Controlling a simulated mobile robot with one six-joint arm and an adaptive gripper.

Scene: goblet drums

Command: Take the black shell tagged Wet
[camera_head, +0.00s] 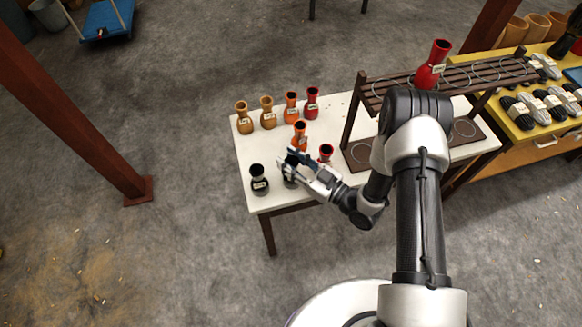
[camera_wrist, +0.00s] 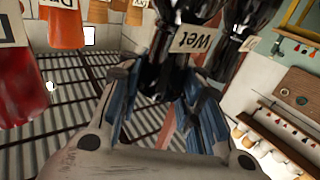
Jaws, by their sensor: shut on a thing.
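The black shell tagged Wet (camera_wrist: 163,58) is between the blue-padded fingers of my gripper (camera_wrist: 168,98) in the wrist view, its label upside down. My gripper (camera_head: 293,164) is shut on it. In the head view the held shell (camera_head: 289,182) is mostly hidden by the fingers, at the front of the white table. A second black shell (camera_head: 258,181) stands upright just to its left, apart from it. In the wrist view another black shell (camera_wrist: 232,58) shows close beside the held one; its tag is not legible.
On the white table (camera_head: 340,105), an orange shell (camera_head: 300,138) stands behind my gripper and a red shell (camera_head: 326,152) to its right. Several tan, orange and red shells line the back. A dark slatted rack (camera_head: 390,88) bears a red shell (camera_head: 434,65).

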